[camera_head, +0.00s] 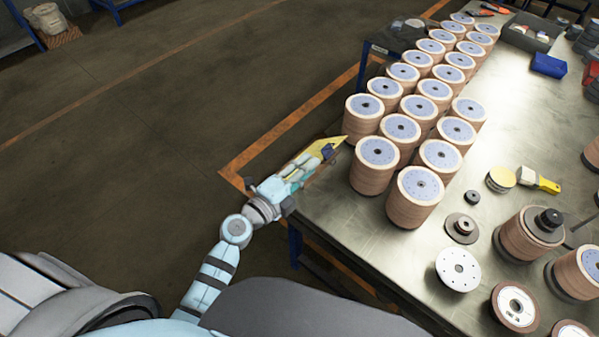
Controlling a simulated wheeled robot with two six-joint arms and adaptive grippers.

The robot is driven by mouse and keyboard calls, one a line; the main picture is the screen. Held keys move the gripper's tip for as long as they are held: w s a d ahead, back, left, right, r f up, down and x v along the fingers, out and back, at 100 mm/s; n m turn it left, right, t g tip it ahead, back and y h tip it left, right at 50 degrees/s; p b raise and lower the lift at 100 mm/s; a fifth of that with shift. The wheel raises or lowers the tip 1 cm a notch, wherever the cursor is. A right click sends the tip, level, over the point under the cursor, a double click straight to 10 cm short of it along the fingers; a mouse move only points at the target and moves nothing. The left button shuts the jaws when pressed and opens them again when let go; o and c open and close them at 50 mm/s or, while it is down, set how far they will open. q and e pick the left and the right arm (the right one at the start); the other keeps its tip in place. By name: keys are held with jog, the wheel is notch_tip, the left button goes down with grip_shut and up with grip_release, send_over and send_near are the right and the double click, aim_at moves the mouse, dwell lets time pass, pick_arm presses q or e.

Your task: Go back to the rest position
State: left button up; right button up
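My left gripper (329,151) is at the near left corner of the workbench (345,222). Its arm comes up from the bottom left. The fingers show yellow and dark parts, seen at a slant, and I cannot tell whether they are open or hold anything. The tips are close to the nearest left stacks of flap discs (371,177); contact is not clear. My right gripper is not in view.
Two to three rows of disc stacks (415,200) run along the bench's left side. A yellow-handled scraper (548,186), loose discs (458,270) and a blue box (548,66) lie further right. The floor (150,120) left of the bench is clear.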

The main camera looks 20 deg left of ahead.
pick_arm(q)
jog(key=v, duration=0.3)
jog(key=shift+s+a+r, duration=0.1)
jog(key=shift+s+a, duration=0.05)
jog(key=shift+s, duration=0.1)
jog(key=s+a+f+n+g+y+b, duration=0.15)
jog(key=s+a+f+n, duration=0.3)
jog(key=f, duration=0.55)
jog(key=s+a+f+n+g+y, duration=0.3)
jog(key=f+n, duration=0.2)
jog(key=f, duration=0.5)
jog(key=s+a+f+n+g+y+b, duration=0.1)
jog(key=s+a+f+n+g+y, duration=0.25)
jog(key=f, duration=0.65)
jog(key=s+f+n+g+b, duration=0.1)
jog(key=s+f+n+g, duration=0.1)
jog(key=s+f, duration=0.3)
jog(key=s+f+n+g+b, duration=0.1)
jog(key=s+f, duration=0.5)
jog(key=s, duration=0.8)
jog(key=s+f+n+g+h+b, duration=0.1)
jog(key=s+f+n+g, duration=0.2)
jog(key=s, duration=0.6)
notch_tip(320, 180, down, 3)
jog(key=shift+s+a+r+n+g, duration=0.1)
jog(key=shift+s+a+n+g, duration=0.25)
jog(key=shift+n, duration=0.75)
